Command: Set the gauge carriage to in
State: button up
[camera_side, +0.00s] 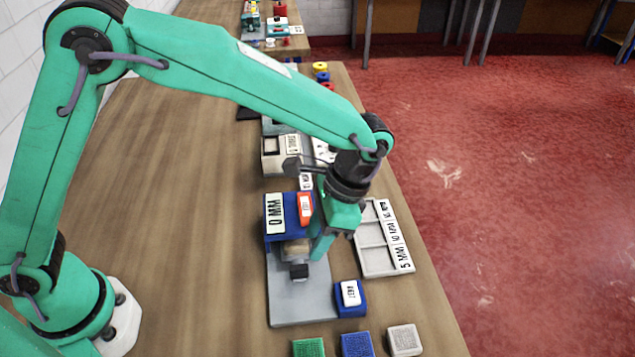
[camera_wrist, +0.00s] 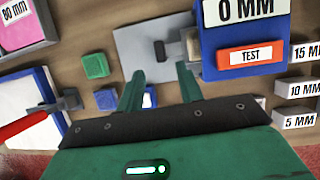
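The gauge is a blue block (camera_side: 281,218) with a "0 MM" display; it also shows in the wrist view (camera_wrist: 243,40). An orange-red TEST button (camera_wrist: 251,56) is on it. A tan piece (camera_side: 294,247) with a dark knob (camera_side: 299,271) sticks out over the grey plate (camera_side: 300,305); this looks like the carriage. In the wrist view the knob (camera_wrist: 160,50) lies beyond my fingertips. My gripper (camera_side: 321,247) is beside the carriage, to its right in the side view. Its fingers (camera_wrist: 159,84) are apart with nothing held between them. Whether a finger touches the carriage is unclear.
A blue block with a white label (camera_side: 351,297) stands right of the plate. Green (camera_side: 308,348), blue (camera_side: 357,345) and pale (camera_side: 404,340) blocks stand in front. A grey tray (camera_side: 376,262) marked in millimetres lies at the right table edge. The table's left side is clear.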

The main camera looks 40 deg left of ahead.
aim_at(299, 267)
jog(key=shift+r, duration=0.1)
dwell(0.3)
jog(key=shift+s+a+r+t+h, duration=0.25)
jog(key=shift+s+a+t+h, duration=0.4)
jog(key=shift+t, duration=0.25)
jog(key=shift+s+a+r+t+h, duration=0.25)
jog(key=shift+s+a+t+h, duration=0.15)
jog(key=shift+s+t+h, duration=0.35)
jog(key=shift+f, duration=0.1)
jog(key=shift+f, duration=3.85)
grip_shut()
